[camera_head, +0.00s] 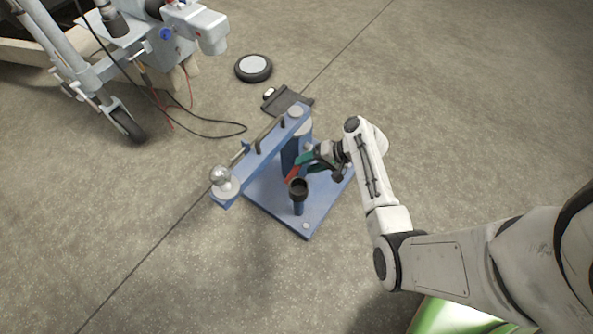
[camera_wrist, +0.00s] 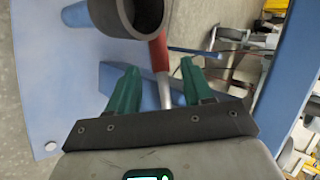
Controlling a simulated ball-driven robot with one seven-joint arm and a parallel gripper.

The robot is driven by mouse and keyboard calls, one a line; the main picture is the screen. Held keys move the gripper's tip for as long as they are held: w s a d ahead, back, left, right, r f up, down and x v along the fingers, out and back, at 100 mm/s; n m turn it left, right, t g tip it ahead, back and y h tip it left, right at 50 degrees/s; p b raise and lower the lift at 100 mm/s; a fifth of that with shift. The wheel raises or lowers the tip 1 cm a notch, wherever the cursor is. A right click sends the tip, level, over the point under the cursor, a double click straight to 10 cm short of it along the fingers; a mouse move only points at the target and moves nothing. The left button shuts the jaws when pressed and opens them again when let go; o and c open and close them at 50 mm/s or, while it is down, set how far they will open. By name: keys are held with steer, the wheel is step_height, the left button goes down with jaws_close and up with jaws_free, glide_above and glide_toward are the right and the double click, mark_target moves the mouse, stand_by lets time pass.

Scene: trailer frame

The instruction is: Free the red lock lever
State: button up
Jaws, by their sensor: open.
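The red lock lever (camera_head: 292,174) is on the blue stand, just under the swing bar and beside the dark cup on its post. In the wrist view the lever (camera_wrist: 158,54) has a red section and a pale grey rod, which runs down between my green fingers. My gripper (camera_head: 304,161) is open at the lever; in the wrist view its fingers (camera_wrist: 160,74) stand one on each side of the rod, with gaps visible. The lever's upper end is partly hidden behind the dark cup (camera_wrist: 128,14).
The blue bar (camera_head: 262,155) with a ball hitch (camera_head: 221,177) extends left above the blue base plate (camera_head: 318,212). The dark cup (camera_head: 298,187) stands close to my gripper. A wheel disc (camera_head: 254,68) and dark bag (camera_head: 288,103) lie behind. Floor at front left is clear.

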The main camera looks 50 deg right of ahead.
mark_target(300, 167)
steer(key=b+x, duration=0.2)
steer(key=x, duration=0.3)
steer(key=shift+c, duration=0.5)
jaws_close()
